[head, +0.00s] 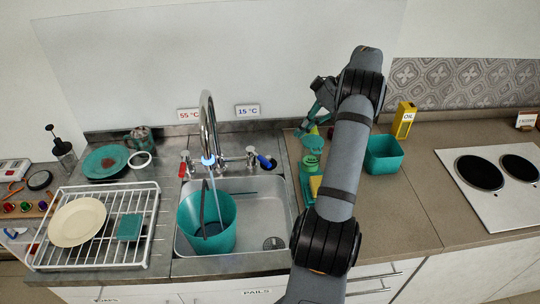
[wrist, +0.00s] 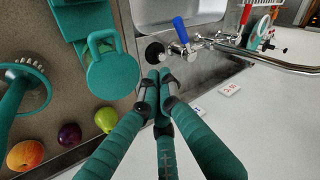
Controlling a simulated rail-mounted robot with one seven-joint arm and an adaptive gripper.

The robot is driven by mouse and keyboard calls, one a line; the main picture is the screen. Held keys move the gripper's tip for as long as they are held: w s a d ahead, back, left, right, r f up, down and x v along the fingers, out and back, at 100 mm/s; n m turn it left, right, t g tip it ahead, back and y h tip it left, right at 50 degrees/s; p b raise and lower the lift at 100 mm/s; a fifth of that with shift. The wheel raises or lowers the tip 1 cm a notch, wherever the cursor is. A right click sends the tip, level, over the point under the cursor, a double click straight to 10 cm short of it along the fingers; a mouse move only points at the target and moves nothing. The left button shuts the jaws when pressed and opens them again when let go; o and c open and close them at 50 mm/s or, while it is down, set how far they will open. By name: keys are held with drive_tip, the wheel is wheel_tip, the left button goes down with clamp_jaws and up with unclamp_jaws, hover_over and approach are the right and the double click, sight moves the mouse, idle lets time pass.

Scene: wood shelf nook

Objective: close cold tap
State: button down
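The cold tap has a blue lever (head: 265,161), right of the sink's curved spout (head: 208,125) and below the 15 °C sign (head: 248,111). In the wrist view the blue lever (wrist: 180,29) stands out from its metal valve. Water runs from the spout into a teal pail (head: 222,222) in the sink. My gripper (wrist: 159,80) has its teal fingertips together with nothing visible between them. It is apart from the blue lever, which lies beyond and slightly right of the tips in the wrist view. In the head view my arm partly hides the gripper.
The red-handled tap (head: 183,168) is left of the spout. A black round stopper (wrist: 155,52) sits close beyond my fingertips. A teal jug-like item (wrist: 112,75), a brush (wrist: 22,80) and fruit are left in the wrist view. A dish rack (head: 152,228) stands left of the sink.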

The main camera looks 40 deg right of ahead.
sight(259, 157)
drive_tip(key=w+a+f+p, duration=0.3)
drive_tip(key=a+f, duration=0.4)
drive_tip(key=shift+a+f, duration=0.2)
drive_tip(key=shift+a, duration=0.05)
drive_tip(key=shift+s+f+b, duration=0.1)
drive_tip(key=shift+f+b, duration=0.05)
drive_tip(key=shift+b, duration=0.3)
